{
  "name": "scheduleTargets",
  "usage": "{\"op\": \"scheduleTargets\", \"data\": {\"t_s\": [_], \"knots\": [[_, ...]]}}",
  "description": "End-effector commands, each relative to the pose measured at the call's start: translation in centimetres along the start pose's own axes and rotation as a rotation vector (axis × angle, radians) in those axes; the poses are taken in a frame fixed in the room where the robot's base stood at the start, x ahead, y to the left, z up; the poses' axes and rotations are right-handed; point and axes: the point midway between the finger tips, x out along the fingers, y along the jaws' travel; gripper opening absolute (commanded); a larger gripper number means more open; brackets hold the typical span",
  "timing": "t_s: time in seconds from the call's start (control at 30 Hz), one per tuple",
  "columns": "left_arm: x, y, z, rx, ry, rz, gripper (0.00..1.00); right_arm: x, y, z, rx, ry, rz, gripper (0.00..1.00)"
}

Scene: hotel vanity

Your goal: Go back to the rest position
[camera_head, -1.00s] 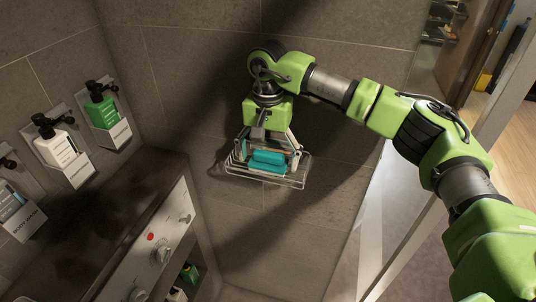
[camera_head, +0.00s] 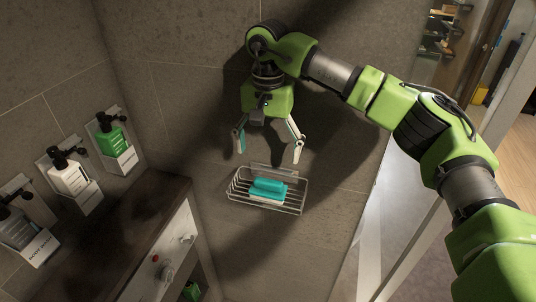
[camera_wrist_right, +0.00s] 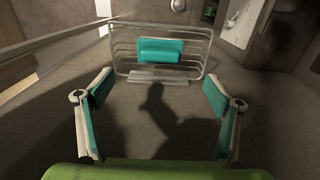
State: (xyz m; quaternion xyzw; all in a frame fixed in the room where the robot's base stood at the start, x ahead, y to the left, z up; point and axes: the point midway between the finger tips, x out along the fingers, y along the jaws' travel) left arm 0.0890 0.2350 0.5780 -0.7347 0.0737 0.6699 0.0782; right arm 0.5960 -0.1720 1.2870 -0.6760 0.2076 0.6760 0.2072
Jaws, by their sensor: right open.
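My right gripper (camera_head: 268,150) is open and empty, pointing down in front of the tiled wall, above the wire basket. It also shows in the right wrist view (camera_wrist_right: 160,110), with its two teal-padded fingers spread wide. The wire basket (camera_head: 300,205) is fixed on the wall and holds a teal soap-like block (camera_head: 268,187). The basket (camera_wrist_right: 195,38) and the teal block (camera_wrist_right: 161,51) lie beyond the fingertips in the right wrist view, apart from them. My left gripper is not in view.
A dark counter (camera_head: 120,240) runs along the left, above a white cabinet front (camera_head: 175,245) with knobs. A green bottle (camera_head: 111,140) and a white bottle (camera_head: 70,176) sit in wall holders. A glass panel (camera_head: 375,235) stands at right, beneath my right arm.

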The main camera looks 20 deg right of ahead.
Motion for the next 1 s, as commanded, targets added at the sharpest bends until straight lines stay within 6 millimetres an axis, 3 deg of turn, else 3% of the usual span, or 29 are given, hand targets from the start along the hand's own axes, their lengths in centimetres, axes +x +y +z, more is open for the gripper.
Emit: {"op": "scheduleTargets", "data": {"t_s": [0.57,0.77,1.0], "knots": [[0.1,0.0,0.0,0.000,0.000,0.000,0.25,0.2,0.0,0.0,-0.001,-0.001,0.001,0.84],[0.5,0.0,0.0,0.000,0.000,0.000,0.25,2.5,0.0,0.1,-0.002,-0.003,0.001,0.84],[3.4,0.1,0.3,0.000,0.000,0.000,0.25,7.4,0.0,0.1,-0.001,-0.002,0.000,0.84]]}}
